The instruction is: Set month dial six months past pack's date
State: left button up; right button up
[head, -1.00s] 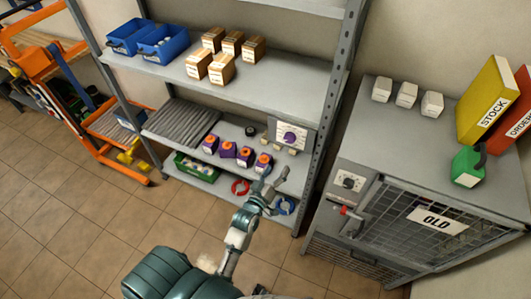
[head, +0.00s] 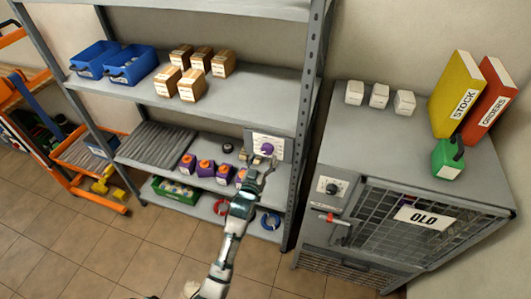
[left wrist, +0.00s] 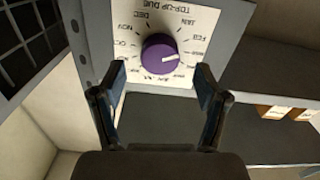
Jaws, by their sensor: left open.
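The month dial is a white panel (head: 266,139) with a purple knob (head: 267,149), at the right end of the middle shelf. The left wrist view shows the panel (left wrist: 205,18) upside down, headed TOP-UP DUE, with month names around the purple knob (left wrist: 159,54). The knob's white mark points right, toward the small labels below FEB; I cannot tell which exactly. My left gripper (head: 259,172) is open just in front of the knob, its fingers (left wrist: 160,80) apart at either side. Purple-and-orange packs (head: 205,168) stand left of it; their dates are too small to read. My right gripper is out of view.
A dark round object (head: 228,148) lies behind the packs. A shelf post (head: 301,135) stands close right of the dial. The grey cabinet (head: 345,145) marked OLD has another dial (head: 331,188). Small boxes (head: 190,84) sit on the shelf above.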

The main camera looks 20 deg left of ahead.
aim_at(266, 152)
pick_arm(q)
jog(key=shift+w+d, duration=0.1)
jog(key=shift+w, duration=1.65)
jog(key=c, duration=1.2)
jog(key=shift+o, duration=0.2)
jog(key=shift+n+p, duration=0.55)
jog(key=shift+n, duration=0.05)
jog(key=o, duration=1.2)
jog(key=shift+c, duration=0.2)
jog(key=s, duration=1.2)
jog(key=shift+a, duration=0.2)
